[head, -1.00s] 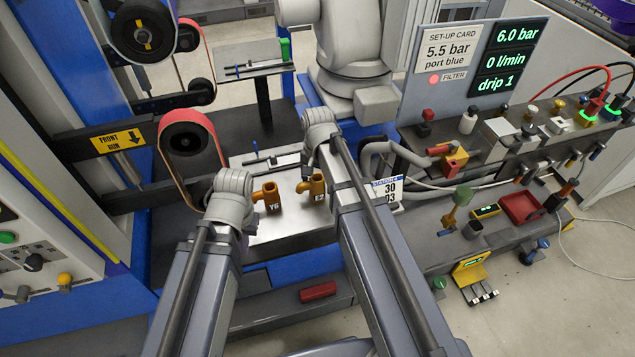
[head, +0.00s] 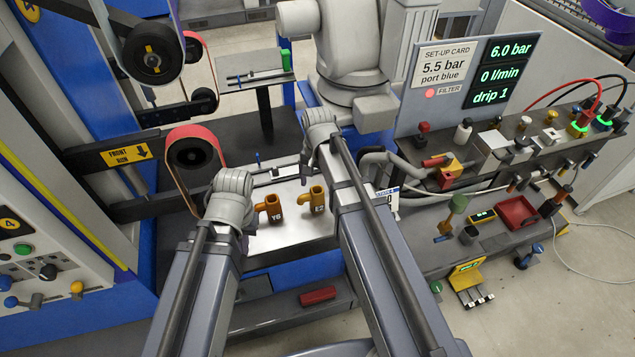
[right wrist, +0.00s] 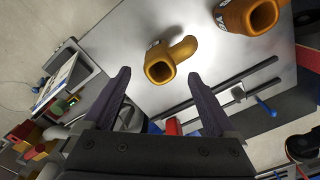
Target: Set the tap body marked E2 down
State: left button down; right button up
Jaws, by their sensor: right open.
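The orange tap body marked E2 (head: 318,199) stands upright on the pale metal plate (head: 290,232), its spout towards the left in the head view. In the right wrist view E2 (right wrist: 160,68) lies just beyond my open right fingertips (right wrist: 158,78), with clear space between it and the fingers. My right gripper (head: 307,167) is above and behind E2 in the head view, partly hidden by its own arm. A darker orange tap body marked Y6 (head: 273,210) stands left of E2; it also shows in the right wrist view (right wrist: 262,14). My left gripper (head: 232,200) is left of Y6, its fingers hidden.
A rail with a blue handle (right wrist: 265,106) runs along the plate's edge. A belt roller (head: 192,153) stands at the left. A bench with a red tray (head: 518,212) and valves is at the right. The plate's front is clear.

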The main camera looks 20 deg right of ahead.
notch_tip(320, 180, up, 7)
jog(key=p, duration=0.6)
pick_arm(q)
notch_tip(320, 180, up, 7)
pick_arm(e)
jog(key=s+a+n+h, duration=0.1)
jog(key=s+a+n, duration=0.9)
jog(key=s, duration=0.4)
jog(key=shift+s+a+n, duration=0.3)
jog(key=shift+s+n, duration=0.05)
jog(key=shift+n, duration=0.25)
